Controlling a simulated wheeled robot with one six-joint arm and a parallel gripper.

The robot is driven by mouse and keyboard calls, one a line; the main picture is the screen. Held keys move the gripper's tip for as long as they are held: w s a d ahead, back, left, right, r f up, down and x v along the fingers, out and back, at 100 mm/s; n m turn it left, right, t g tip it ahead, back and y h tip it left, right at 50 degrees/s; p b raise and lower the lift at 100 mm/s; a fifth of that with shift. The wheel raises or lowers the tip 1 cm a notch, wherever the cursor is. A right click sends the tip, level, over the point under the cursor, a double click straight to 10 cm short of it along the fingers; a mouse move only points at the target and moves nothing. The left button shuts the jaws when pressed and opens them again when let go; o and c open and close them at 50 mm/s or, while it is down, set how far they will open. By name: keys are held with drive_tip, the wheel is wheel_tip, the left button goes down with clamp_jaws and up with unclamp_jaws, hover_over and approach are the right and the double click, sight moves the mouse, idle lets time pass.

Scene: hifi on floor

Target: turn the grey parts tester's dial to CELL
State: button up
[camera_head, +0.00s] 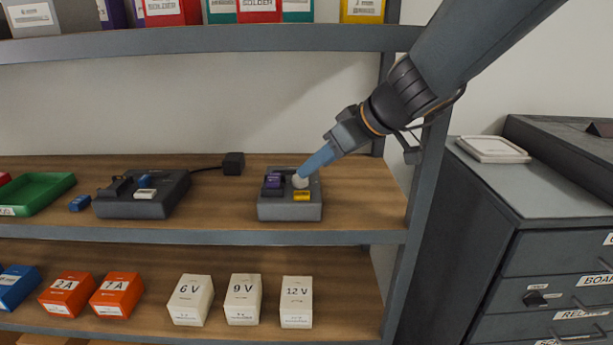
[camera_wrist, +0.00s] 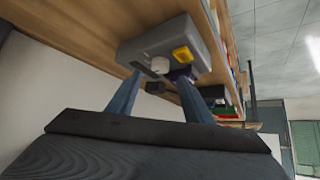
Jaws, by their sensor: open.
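The grey tester (camera_head: 289,210) sits on the middle wooden shelf, near the right upright. It has a pale round dial (camera_head: 300,181), a purple part and a yellow label on top. In the wrist view the tester (camera_wrist: 140,47) appears tilted, with the dial (camera_wrist: 160,66) between the lines of my two fingers. My gripper (camera_head: 306,171) reaches down from the upper right, its blue fingertips at or just above the dial. In the wrist view my gripper (camera_wrist: 160,82) is open, a finger on either side. I cannot tell whether they touch the dial. Its pointer and lettering are unreadable.
A darker grey device (camera_head: 143,205) and a small black box (camera_head: 234,163) on a cable stand to the left, beside a green tray (camera_head: 35,192). White boxes (camera_head: 243,300) stand on the shelf below. The shelf's right upright (camera_head: 408,260) is close to my arm.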

sight(306, 179)
drive_tip(key=x, duration=0.5)
drive_tip(key=shift+w+a+f, duration=0.2)
drive_tip(key=shift+f, duration=0.05)
drive_tip(key=c, duration=1.1)
